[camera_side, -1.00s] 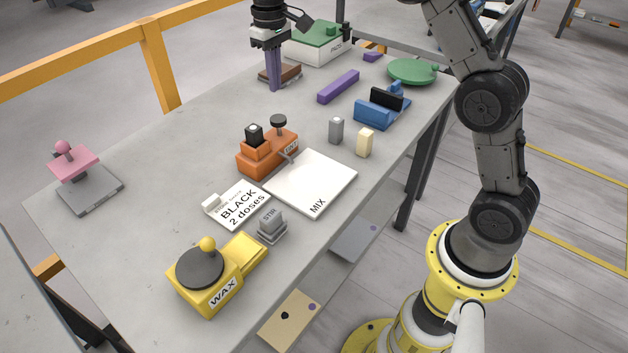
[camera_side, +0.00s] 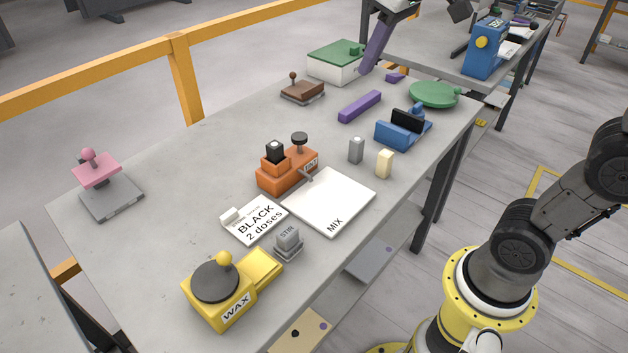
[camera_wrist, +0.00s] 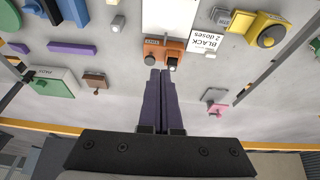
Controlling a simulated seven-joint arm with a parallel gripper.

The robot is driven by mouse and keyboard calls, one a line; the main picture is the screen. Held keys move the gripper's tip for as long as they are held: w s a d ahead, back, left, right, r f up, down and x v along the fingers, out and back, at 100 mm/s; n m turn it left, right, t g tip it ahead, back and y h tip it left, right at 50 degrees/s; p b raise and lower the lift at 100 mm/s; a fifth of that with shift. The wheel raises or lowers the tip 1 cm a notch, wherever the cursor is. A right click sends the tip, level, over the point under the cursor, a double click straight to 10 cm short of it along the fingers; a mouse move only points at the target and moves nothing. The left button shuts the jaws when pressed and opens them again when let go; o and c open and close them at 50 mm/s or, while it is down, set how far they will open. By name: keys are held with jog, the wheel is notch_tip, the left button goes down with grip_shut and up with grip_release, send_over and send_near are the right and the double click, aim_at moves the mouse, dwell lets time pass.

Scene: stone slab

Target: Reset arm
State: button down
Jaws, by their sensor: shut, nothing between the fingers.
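My gripper (camera_side: 367,70) shows only in part at the top of the side view. Its long purple fingers slant downward in front of the green-and-white box (camera_side: 338,62), above the far part of the slab, and look closed together. In the wrist view, my gripper's fingers (camera_wrist: 160,73) lie side by side with nothing between them. Their tips point toward the orange TINT device (camera_wrist: 166,45), with the slab well below. The rest of my upper arm is outside the side view.
The slab (camera_side: 150,240) holds a yellow WAX device (camera_side: 218,290), white MIX plate (camera_side: 330,205), BLACK 2 doses card (camera_side: 258,222), grey STIR block (camera_side: 288,242), pink-handled stand (camera_side: 98,170), brown block (camera_side: 302,90) and blue holder (camera_side: 400,132). An orange rail (camera_side: 180,75) runs behind.

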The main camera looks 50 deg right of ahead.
jog(key=s+f+t, duration=0.1)
jog(key=s+f, duration=1)
jog(key=s, duration=0.4)
jog(key=shift+s+a+t, duration=0.15)
jog(key=shift+a+t, duration=0.15)
jog(key=shift+a, duration=0.05)
